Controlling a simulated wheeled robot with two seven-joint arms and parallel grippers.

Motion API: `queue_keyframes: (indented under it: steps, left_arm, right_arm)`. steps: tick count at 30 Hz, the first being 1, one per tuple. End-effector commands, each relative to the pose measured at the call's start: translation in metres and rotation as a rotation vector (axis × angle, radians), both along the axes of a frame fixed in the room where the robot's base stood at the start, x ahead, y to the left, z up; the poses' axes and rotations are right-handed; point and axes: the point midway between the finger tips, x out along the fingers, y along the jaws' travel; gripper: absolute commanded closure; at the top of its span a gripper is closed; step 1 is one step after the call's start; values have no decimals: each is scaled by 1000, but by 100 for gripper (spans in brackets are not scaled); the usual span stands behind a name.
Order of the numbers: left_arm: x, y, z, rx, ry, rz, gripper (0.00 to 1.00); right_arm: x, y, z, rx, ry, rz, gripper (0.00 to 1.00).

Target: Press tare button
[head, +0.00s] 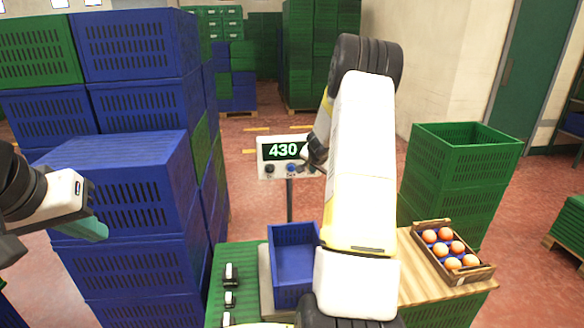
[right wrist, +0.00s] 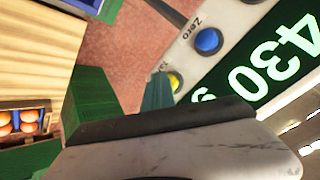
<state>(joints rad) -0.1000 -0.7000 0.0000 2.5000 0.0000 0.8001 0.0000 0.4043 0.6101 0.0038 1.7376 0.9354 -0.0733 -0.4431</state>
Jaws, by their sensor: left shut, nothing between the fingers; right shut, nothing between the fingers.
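The scale display (head: 284,151) reads 430 and stands on a post behind the blue crate. In the right wrist view, its panel has a blue button (right wrist: 208,41) marked "Zero" and a yellow button (right wrist: 176,81) beside a partly hidden label starting "Ta". My right gripper (right wrist: 158,94) is shut and empty, its green fingertips right beside the yellow button. I cannot tell whether they touch it. In the head view my right arm hides that end of the panel. My left gripper (head: 93,229) is shut and empty, in front of the stacked blue crates.
An empty-looking blue crate (head: 293,232) sits on the scale below the display. Tall blue crate stacks (head: 125,170) fill the left.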

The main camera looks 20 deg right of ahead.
Motion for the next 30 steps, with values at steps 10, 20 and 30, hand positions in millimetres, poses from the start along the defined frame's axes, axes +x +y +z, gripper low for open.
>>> queue_keyframes:
  steps: [10,20,30]
  left_arm:
    - [0,0,0,0,0,0,100]
    - [0,0,0,0,0,0,100]
    - [0,0,0,0,0,0,100]
  right_arm:
    - [-17,3,1,1,0,-1,100]
    - [-18,4,0,0,0,0,100]
    - [-46,10,0,0,1,-2,100]
